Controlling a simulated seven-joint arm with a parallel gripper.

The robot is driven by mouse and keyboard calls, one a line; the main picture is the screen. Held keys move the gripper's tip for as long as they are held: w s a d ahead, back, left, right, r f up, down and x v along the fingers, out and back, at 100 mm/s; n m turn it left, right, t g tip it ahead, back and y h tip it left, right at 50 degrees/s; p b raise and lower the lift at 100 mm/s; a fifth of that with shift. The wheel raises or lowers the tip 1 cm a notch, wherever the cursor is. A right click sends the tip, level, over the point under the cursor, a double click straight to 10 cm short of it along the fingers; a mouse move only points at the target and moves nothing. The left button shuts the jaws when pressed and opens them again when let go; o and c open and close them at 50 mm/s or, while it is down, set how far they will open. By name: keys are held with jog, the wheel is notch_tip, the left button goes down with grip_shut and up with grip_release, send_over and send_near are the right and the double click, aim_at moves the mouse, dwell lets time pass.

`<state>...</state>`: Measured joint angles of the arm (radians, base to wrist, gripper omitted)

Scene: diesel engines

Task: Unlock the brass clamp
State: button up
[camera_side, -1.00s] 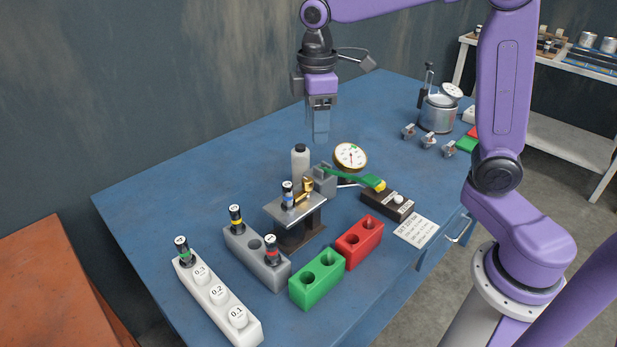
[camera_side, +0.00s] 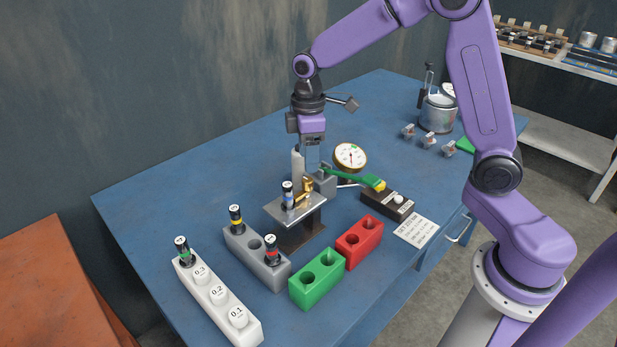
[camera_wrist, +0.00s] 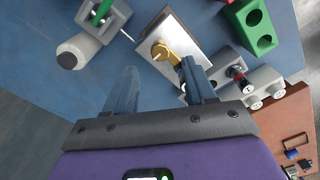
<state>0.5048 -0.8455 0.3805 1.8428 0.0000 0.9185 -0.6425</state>
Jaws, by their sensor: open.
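The brass clamp (camera_side: 305,188) sits on a metal plate on a dark stand (camera_side: 300,215), next to an upright blue-banded cylinder (camera_side: 288,196). In the wrist view the brass clamp (camera_wrist: 163,53) lies above and between my fingers, on the pale plate (camera_wrist: 178,32). My gripper (camera_side: 312,165) points down just behind the clamp, close above it in the side view. In the wrist view my gripper (camera_wrist: 160,85) is open, with nothing between its fingers. Whether a finger touches the clamp cannot be told.
Close by stand a grey bottle (camera_side: 297,162), a dial gauge (camera_side: 350,157) and a green-handled lever (camera_side: 355,178). A grey block (camera_side: 240,243), a green block (camera_side: 317,284), a red block (camera_side: 359,243) and a white block (camera_side: 222,305) stand in front. The table's back left is clear.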

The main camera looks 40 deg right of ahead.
aim_at(308, 179)
notch_tip(308, 179, down, 7)
jog(key=shift+r, duration=0.1)
jog(key=shift+c, duration=0.4)
grip_shut()
